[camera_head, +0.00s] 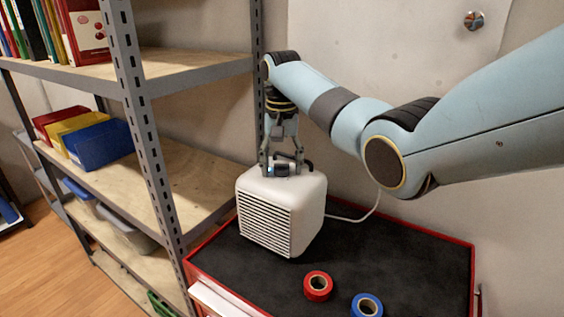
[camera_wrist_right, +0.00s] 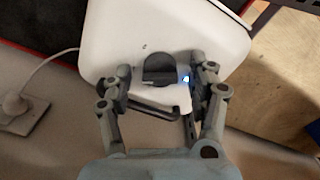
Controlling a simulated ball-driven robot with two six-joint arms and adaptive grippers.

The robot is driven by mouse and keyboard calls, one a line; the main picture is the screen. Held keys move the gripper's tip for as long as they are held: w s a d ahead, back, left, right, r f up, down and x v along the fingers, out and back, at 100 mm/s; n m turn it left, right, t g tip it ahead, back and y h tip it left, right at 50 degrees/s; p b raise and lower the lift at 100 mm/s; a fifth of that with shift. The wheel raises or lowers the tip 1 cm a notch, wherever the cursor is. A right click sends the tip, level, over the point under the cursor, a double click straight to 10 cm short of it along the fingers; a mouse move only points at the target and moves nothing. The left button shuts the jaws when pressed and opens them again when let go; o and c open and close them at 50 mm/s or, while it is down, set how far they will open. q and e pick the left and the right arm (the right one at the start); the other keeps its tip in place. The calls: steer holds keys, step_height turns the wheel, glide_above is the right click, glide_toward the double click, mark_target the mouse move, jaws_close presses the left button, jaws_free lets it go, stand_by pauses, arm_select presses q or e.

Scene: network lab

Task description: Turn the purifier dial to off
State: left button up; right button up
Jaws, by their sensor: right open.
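The white purifier (camera_head: 265,214) stands on the black top of a red cabinet, with a slatted grille on its front. My right gripper (camera_head: 283,165) points down at the top of the purifier, its fingers on either side of the dark dial (camera_head: 281,170). In the right wrist view the dial (camera_wrist_right: 160,69) lies between the open fingers (camera_wrist_right: 165,85), with a small blue-white light beside it. The gripper is open; I cannot tell whether a finger touches the dial. The dial's marks are too small to read. My left gripper is not in view.
A red tape roll (camera_head: 318,286) and a blue tape roll (camera_head: 366,306) lie in front on the cabinet top (camera_head: 400,255). A metal shelf (camera_head: 150,150) with bins stands close on the left. A white cord (camera_head: 358,216) runs from the purifier toward the wall.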

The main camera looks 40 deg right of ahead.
steer(key=c, duration=1.2)
steer(key=shift+o, duration=0.2)
steer(key=shift+n, duration=0.3)
steer(key=n, duration=0.7)
steer(key=shift+n, duration=0.3)
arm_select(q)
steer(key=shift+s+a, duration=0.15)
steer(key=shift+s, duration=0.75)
arm_select(e)
steer(key=shift+n, duration=1.7)
